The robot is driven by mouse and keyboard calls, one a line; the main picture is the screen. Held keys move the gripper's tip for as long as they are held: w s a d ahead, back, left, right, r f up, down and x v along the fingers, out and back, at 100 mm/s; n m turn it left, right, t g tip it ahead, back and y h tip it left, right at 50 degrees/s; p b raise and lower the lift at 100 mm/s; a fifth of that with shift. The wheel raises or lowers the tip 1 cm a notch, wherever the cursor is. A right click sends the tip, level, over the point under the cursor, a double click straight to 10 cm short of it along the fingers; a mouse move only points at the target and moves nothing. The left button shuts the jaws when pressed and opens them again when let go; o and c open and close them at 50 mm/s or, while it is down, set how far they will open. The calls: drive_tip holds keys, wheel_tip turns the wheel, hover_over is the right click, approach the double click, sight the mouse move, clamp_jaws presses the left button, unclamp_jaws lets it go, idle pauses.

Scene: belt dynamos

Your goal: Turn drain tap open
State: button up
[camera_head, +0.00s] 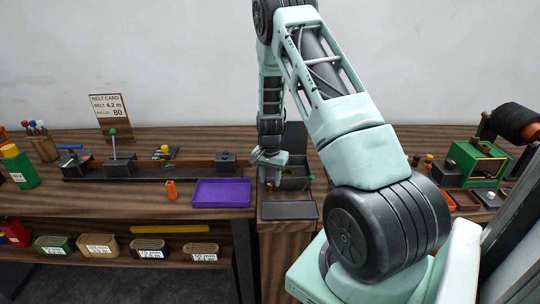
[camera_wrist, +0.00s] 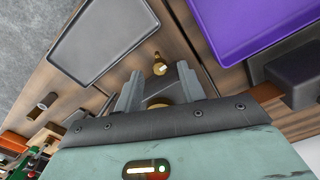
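A small brass fitting, which looks like the drain tap (camera_wrist: 159,67), shows in the wrist view just past and between my fingertips. I cannot tell whether its handle is turned. My gripper (camera_wrist: 157,78) points down with its two grey fingers apart, and nothing is clearly clamped between them. A curved dark part with a brass-coloured middle (camera_wrist: 157,102) lies deeper between the fingers, partly covered by the gripper body. In the head view my gripper (camera_head: 269,178) is at a dark basin-like unit (camera_head: 293,183) on the bench, and the tap is hidden there.
A dark grey flat tray (camera_head: 289,210) lies in front of the unit. A purple tray (camera_head: 222,192) and an orange piece (camera_head: 171,190) stand to the left. A green machine (camera_head: 475,163) stands at the right. A belt card (camera_head: 110,116) stands at the back.

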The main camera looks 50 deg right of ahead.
sight(270, 184)
wheel_tip(270, 184, up, 16)
drive_tip(key=b, duration=0.3)
idle(0.5)
